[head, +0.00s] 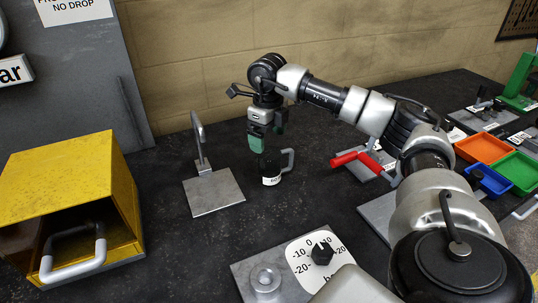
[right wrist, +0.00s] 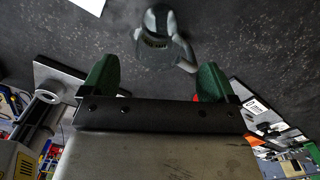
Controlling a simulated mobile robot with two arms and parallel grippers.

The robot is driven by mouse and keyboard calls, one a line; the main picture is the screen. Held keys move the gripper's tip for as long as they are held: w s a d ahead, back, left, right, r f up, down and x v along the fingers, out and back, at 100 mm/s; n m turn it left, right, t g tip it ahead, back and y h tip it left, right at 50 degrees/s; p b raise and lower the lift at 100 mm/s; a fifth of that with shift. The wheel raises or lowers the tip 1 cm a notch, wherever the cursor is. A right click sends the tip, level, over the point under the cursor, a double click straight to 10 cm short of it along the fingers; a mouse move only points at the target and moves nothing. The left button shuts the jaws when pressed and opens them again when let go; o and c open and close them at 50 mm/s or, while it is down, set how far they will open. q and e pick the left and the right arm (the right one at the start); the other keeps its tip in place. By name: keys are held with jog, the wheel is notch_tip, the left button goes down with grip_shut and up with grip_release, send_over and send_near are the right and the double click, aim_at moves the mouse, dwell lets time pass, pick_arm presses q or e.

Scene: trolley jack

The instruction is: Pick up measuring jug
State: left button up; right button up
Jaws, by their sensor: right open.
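The measuring jug (head: 271,174) is a small dark vessel with a white label and a grey handle on its right side. It stands upright on the dark bench top. My right gripper (head: 266,146) points down just above the jug, its green fingers open and empty. In the right wrist view the jug (right wrist: 157,42) lies ahead of the gap between the two green fingers (right wrist: 159,64), with its handle to the right. The fingers do not appear to touch it. My left gripper is out of view.
A metal plate with an upright lever (head: 214,193) is left of the jug. A red-handled device (head: 360,158) is to the right. A yellow box (head: 70,195) stands far left, a dial panel (head: 322,256) in front. Coloured bins (head: 484,148) are far right.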

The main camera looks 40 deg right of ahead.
aim_at(267, 161)
jog(key=f+p, duration=0.1)
jog(key=f, duration=0.7)
jog(key=shift+w+f+p, duration=0.15)
jog(key=shift+w+p, duration=0.05)
jog(key=shift+p, duration=0.2)
jog(key=shift+f, duration=0.35)
jog(key=shift+c, duration=0.5)
jog(key=c, duration=0.9)
